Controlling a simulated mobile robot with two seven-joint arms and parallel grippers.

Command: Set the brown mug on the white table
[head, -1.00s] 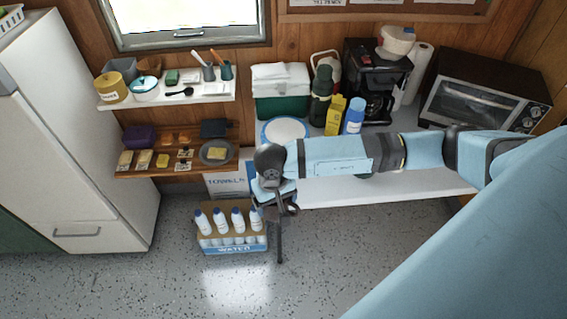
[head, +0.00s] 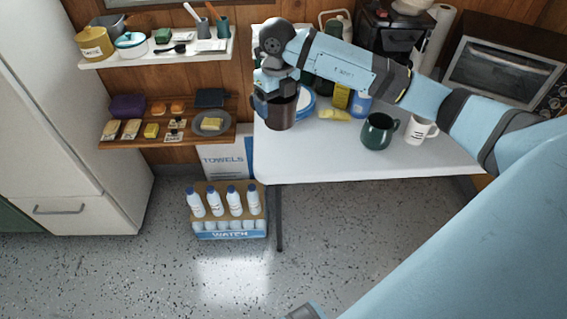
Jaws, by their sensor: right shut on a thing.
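The brown mug (head: 281,113) is upright at the left end of the white table (head: 335,160) in the head view. My right gripper (head: 276,90) is above the mug, shut on its upper part and hiding some of its rim. The mug overlaps the tabletop in the picture; I cannot tell whether its base touches the surface or hangs just above it.
A dark green mug (head: 378,131) and a white mug (head: 420,130) stand on the table's right half. A blue-rimmed plate (head: 304,104) is just behind the brown mug. A yellow item (head: 334,114) lies near it. The table's front middle is clear.

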